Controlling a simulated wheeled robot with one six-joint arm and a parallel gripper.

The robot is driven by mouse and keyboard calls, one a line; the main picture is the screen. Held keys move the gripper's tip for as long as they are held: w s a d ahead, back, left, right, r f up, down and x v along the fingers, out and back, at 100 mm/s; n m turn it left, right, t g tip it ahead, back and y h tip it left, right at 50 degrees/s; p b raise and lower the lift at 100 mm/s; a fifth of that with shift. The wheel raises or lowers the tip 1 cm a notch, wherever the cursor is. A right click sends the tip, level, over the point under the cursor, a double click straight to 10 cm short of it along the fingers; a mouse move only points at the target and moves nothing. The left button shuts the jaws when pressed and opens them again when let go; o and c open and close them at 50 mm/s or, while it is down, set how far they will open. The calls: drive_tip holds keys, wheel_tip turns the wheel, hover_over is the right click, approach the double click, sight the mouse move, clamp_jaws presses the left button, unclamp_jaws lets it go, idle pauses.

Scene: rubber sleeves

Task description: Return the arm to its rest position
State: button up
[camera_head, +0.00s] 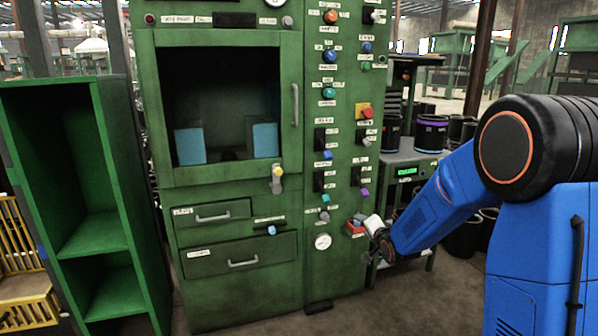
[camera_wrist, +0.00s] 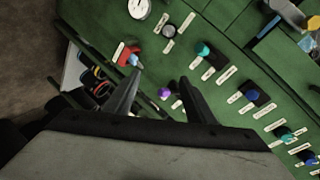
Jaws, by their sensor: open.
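My gripper (camera_wrist: 158,92) is open in the wrist view, its two dark fingers apart with nothing between them except a view of the green panel behind. A purple knob (camera_wrist: 164,93) on that panel shows between the fingers, and I cannot tell the distance to it. In the head view my blue arm reaches left from the right side, and its end is by the lower right of the green machine (camera_head: 335,262). The fingers are hard to make out in that view.
A red-based switch (camera_head: 355,229) and a round gauge (camera_head: 322,241) sit close to my arm's end. A grey side table (camera_head: 415,155) with dark sleeves stands behind the arm. A green open shelf (camera_head: 100,232) is at left. Bare floor lies in front.

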drive_tip(key=s+d+r+n+g+h, duration=0.1)
drive_tip(key=s+d+r+n, duration=0.15)
drive_tip(key=s, duration=0.45)
drive_tip(key=s+d+r+n+g, duration=0.1)
drive_tip(key=s+r+g, duration=0.15)
drive_tip(key=s, duration=0.45)
drive_tip(key=s+d+r+n+g+h, duration=0.1)
drive_tip(key=s+r, duration=0.2)
drive_tip(key=s, duration=0.4)
drive_tip(key=s+d+f+n+g, duration=0.1)
drive_tip(key=s+n+g, duration=0.3)
drive_tip(key=s, duration=2.7)
drive_tip(key=shift+n+g, duration=0.35)
drive_tip(key=shift+n, duration=0.6)
